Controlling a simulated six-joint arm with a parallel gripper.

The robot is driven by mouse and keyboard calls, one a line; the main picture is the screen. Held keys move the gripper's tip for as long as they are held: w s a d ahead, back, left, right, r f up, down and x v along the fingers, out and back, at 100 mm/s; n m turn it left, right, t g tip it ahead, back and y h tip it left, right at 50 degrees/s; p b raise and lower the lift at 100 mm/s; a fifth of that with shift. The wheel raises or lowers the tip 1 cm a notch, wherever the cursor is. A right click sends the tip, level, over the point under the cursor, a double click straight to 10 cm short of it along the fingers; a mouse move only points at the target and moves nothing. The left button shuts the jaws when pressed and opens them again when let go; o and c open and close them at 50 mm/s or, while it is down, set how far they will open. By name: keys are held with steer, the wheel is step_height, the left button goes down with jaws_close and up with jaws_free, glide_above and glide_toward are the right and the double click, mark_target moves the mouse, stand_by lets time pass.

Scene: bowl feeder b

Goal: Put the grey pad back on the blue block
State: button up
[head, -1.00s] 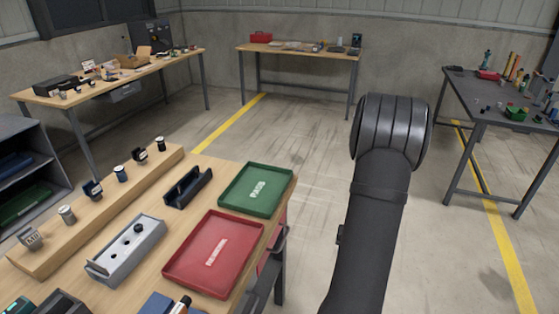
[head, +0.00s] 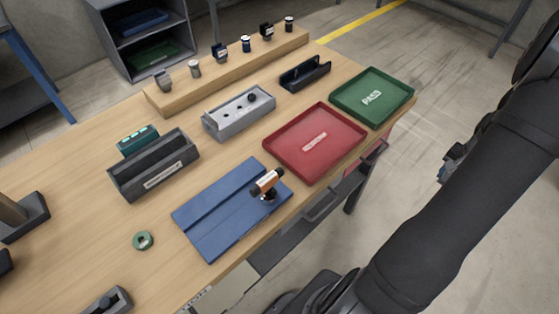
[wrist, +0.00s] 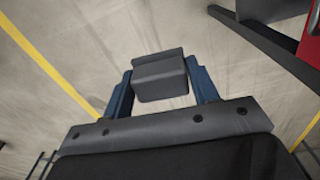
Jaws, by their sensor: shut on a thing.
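In the wrist view my gripper (wrist: 159,71) is shut on a grey pad (wrist: 160,80), a small block with a raised far edge, held between two blue fingers. Bare floor shows behind it, so it is clear of the table in this view. A flat blue board (head: 215,211) lies nearer the front edge. I cannot tell for sure which is the blue block. My gripper's fingers do not show clearly in the head view.
A red tray (head: 280,151) and a green PASS tray (head: 345,101) stand on the right side of the table. A small orange-and-black tool (head: 266,182) stands on the blue board. A grey fixture (head: 232,121), a dark caddy (head: 123,183) and a green ring (head: 136,241) lie further left.

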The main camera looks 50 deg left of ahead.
steer(key=a+r, duration=0.1)
steer(key=r, duration=0.1)
steer(key=w+a+r, duration=0.1)
steer(key=r, duration=0.1)
steer(key=w+r, duration=0.1)
steer(key=r, duration=0.2)
steer(key=shift+w+a+r, duration=0.1)
steer(key=shift+w+a, duration=0.05)
steer(key=shift+a, duration=0.25)
steer(key=s+a+r+n, duration=0.2)
steer(key=s+a+r, duration=0.15)
steer(key=a, duration=0.35)
steer(key=s+a+r+n, duration=0.2)
steer(key=s+a+n, duration=0.15)
steer(key=a, duration=0.25)
steer(key=s+a+r+n, duration=0.2)
steer(key=s+a+r, duration=0.15)
steer(key=a, duration=0.35)
steer(key=n, duration=1.6)
glide_above(212, 197)
step_height(212, 197, down, 4)
steer(key=shift+f, duration=2.1)
